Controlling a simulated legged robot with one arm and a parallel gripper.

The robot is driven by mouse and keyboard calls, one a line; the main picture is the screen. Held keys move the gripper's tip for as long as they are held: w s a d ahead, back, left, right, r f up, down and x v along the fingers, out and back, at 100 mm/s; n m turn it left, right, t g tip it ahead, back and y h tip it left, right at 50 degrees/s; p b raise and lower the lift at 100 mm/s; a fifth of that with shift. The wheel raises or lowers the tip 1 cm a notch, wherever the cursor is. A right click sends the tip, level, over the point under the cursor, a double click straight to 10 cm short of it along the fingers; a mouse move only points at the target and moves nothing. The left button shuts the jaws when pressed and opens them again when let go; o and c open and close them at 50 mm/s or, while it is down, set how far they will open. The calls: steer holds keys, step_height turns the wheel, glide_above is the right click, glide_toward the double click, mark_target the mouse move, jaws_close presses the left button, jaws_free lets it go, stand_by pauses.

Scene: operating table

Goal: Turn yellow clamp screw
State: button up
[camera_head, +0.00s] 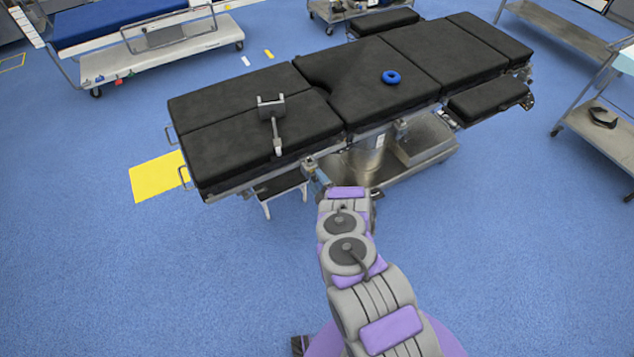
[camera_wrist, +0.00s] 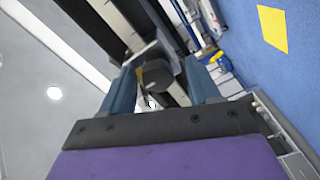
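The operating table (camera_head: 375,75) has black padded sections and a metal side rail. My arm reaches to its near side, where my gripper (camera_head: 316,178) is close to a small metal clamp (camera_head: 309,165) on the rail. In the wrist view, the two blue fingers of my gripper (camera_wrist: 160,88) stand apart. A dark rounded block (camera_wrist: 156,73) shows between them, with gaps on both sides. A small yellow patch (camera_wrist: 138,92) lies beside the block near the left finger; it may be the yellow clamp screw. Whether anything touches the fingers cannot be told.
A yellow floor marking (camera_head: 155,178) is farther left. The front floor is clear on both sides.

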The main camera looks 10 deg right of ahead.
steer(key=v, duration=1.7)
steer(key=shift+s, duration=0.15)
